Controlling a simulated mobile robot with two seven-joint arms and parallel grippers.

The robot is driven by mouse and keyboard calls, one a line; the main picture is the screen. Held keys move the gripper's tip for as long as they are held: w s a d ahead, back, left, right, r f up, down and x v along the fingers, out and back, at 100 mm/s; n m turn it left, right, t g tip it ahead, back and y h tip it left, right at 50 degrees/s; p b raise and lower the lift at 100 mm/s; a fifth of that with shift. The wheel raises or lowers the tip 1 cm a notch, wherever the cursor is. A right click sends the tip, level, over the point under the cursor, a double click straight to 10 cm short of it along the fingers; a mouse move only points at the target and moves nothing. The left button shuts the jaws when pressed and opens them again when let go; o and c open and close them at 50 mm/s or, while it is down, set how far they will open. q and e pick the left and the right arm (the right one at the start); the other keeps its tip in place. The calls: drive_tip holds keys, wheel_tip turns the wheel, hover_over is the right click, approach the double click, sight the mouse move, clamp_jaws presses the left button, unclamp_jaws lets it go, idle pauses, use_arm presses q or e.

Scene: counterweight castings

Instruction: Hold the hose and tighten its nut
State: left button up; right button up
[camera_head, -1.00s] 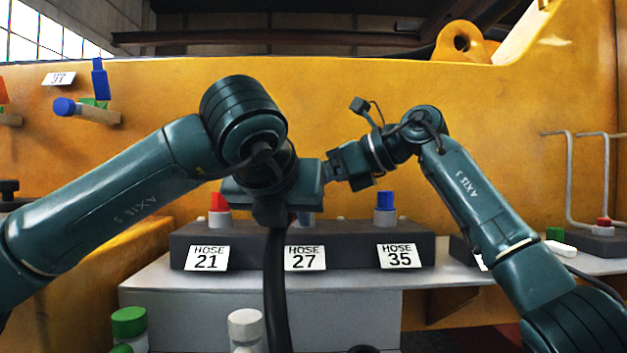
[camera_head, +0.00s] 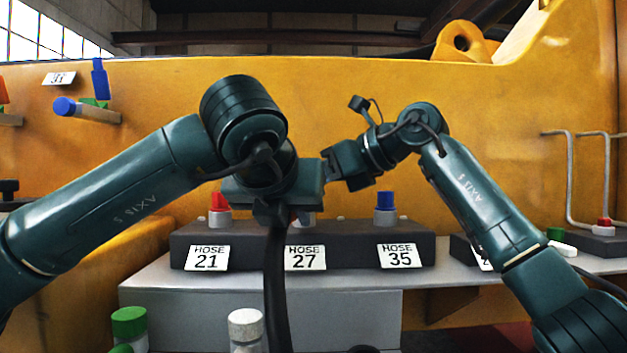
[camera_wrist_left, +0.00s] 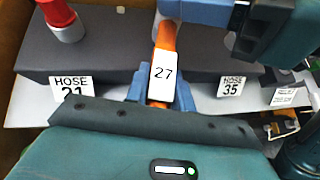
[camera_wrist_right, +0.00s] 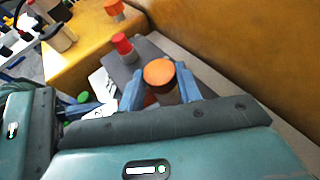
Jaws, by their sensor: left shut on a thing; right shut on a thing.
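My left gripper (camera_wrist_left: 155,95) is shut on the hose. A white tag marked 27 (camera_wrist_left: 162,78) and orange hose-end parts (camera_wrist_left: 165,38) show between its blue fingers. In the head view the black hose (camera_head: 275,285) hangs down below this gripper. My right gripper (camera_wrist_right: 160,88) is shut around an orange round-topped piece (camera_wrist_right: 159,73), apparently the nut. The grip itself is hidden in the head view behind my left wrist. The dark block (camera_head: 345,228) carries labels HOSE 21, HOSE 27 (camera_head: 305,258) and HOSE 35. Whether the hose end touches port 27 is hidden.
A red cap (camera_head: 219,201) stands above label 21 and a blue cap (camera_head: 385,201) above label 35. Green-capped (camera_head: 129,322) and white-capped (camera_head: 245,325) fittings stand in front. A yellow wall (camera_head: 480,130) rises behind, with bent grey pipes (camera_head: 570,185) at right.

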drive_tip(key=shift+s+a+m+t+h, duration=0.1)
drive_tip(key=shift+s+m+t+h, duration=0.1)
drive_tip(key=shift+m+t+h, duration=1.2)
drive_tip(key=shift+m, duration=0.3)
drive_tip(key=o, duration=1)
drive_tip(key=v, duration=1.2)
drive_tip(key=shift+f, duration=0.1)
